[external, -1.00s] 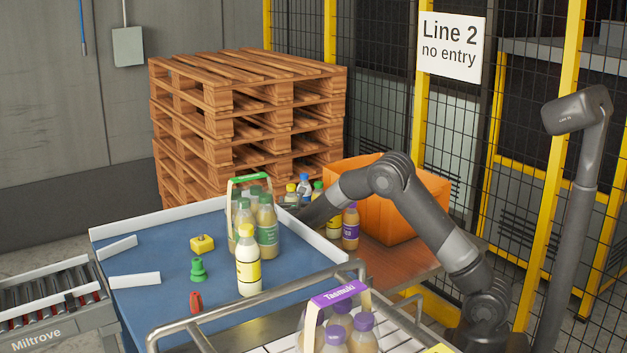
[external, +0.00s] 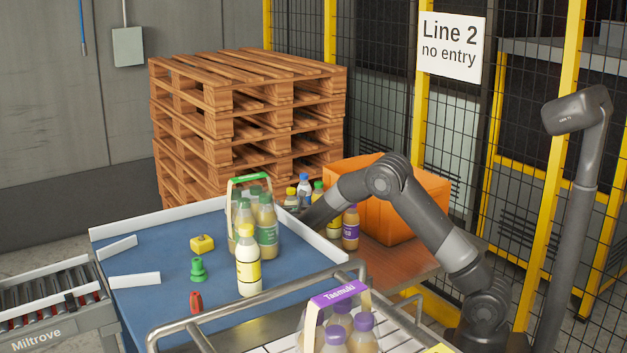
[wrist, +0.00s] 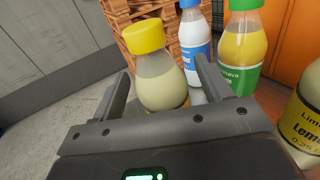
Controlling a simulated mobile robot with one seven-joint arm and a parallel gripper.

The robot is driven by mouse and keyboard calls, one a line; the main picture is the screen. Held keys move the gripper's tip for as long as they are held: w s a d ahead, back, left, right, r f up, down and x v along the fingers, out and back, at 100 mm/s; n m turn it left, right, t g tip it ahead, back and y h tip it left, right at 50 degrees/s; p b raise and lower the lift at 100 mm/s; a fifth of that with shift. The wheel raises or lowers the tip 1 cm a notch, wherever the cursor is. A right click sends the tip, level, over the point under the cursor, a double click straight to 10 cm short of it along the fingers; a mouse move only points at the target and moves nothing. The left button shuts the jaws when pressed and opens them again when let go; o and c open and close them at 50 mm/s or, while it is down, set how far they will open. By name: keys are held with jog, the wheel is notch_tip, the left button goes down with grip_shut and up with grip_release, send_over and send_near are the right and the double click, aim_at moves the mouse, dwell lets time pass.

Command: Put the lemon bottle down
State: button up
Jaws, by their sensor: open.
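A bottle with a yellow cap and pale contents (wrist: 158,72) stands between the two fingers of my gripper (wrist: 162,78) in the wrist view. The fingers are open, one on each side of it, and its lower part is hidden by my gripper. Its yellow cap (external: 291,190) shows behind the blue table's edge in the external view, where my gripper itself is hidden. Another bottle, with a yellow label reading partly "Lemo" (wrist: 304,122), stands at the right of the wrist view.
A blue-capped bottle (wrist: 195,45) and a green-capped bottle (wrist: 242,48) stand close behind. An orange crate (external: 385,215) is on the brown table. Stacked pallets (external: 245,120) rise behind.

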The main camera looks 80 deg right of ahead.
aim_at(291, 193)
jog(key=a, duration=0.1)
jog(key=s+a+r, duration=0.1)
jog(key=a, duration=0.1)
jog(key=shift+r, duration=0.2)
notch_tip(291, 193, up, 4)
jog(key=shift+r, duration=0.85)
